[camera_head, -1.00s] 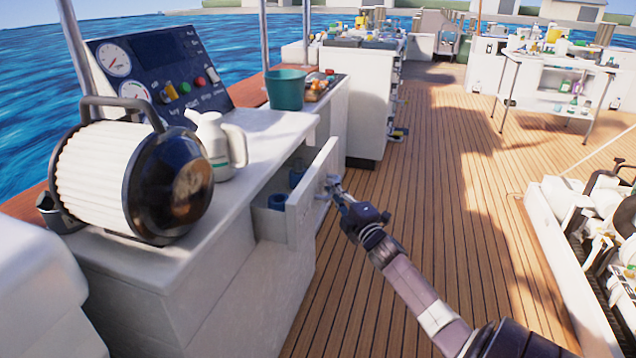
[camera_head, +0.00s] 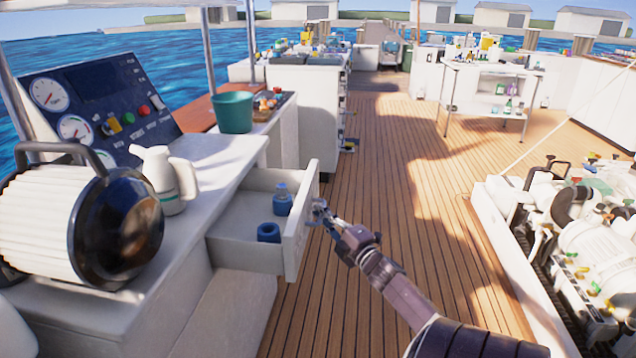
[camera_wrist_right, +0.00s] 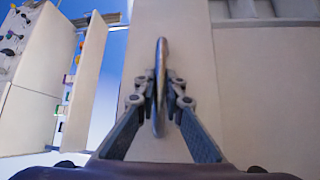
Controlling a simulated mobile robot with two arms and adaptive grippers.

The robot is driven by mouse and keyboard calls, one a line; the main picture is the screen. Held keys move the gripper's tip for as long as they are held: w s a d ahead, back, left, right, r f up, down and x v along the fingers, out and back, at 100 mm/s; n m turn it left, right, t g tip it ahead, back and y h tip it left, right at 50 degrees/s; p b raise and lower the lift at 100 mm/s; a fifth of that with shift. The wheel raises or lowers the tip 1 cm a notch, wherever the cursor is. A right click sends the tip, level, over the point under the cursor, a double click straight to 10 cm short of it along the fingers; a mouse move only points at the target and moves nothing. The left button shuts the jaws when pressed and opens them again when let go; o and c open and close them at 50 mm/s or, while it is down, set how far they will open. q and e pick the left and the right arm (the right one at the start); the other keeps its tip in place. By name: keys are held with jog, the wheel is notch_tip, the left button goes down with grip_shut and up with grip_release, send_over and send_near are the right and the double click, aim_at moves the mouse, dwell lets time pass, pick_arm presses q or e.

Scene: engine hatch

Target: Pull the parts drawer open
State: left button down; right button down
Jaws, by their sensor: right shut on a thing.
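The white parts drawer (camera_head: 296,238) stands open from the counter on the left in the head view. Inside it are a blue bottle (camera_head: 282,199) and a blue ring-shaped part (camera_head: 268,232). My right gripper (camera_head: 324,214) is at the front of the drawer, shut on its handle. In the right wrist view the handle (camera_wrist_right: 160,75) is a thin metal bar standing upright between the two fingers (camera_wrist_right: 161,110), with the pale drawer front behind it. My left gripper is not in view.
On the counter are a large black and white cylinder (camera_head: 95,225), a white jug (camera_head: 166,180) and a green tub (camera_head: 233,112). An open engine hatch (camera_head: 570,235) lies at right. Clear wooden deck (camera_head: 430,200) lies between.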

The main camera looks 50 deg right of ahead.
jog(key=shift+f, duration=0.1)
jog(key=c, duration=2)
grip_release()
jog(key=v, duration=1.2)
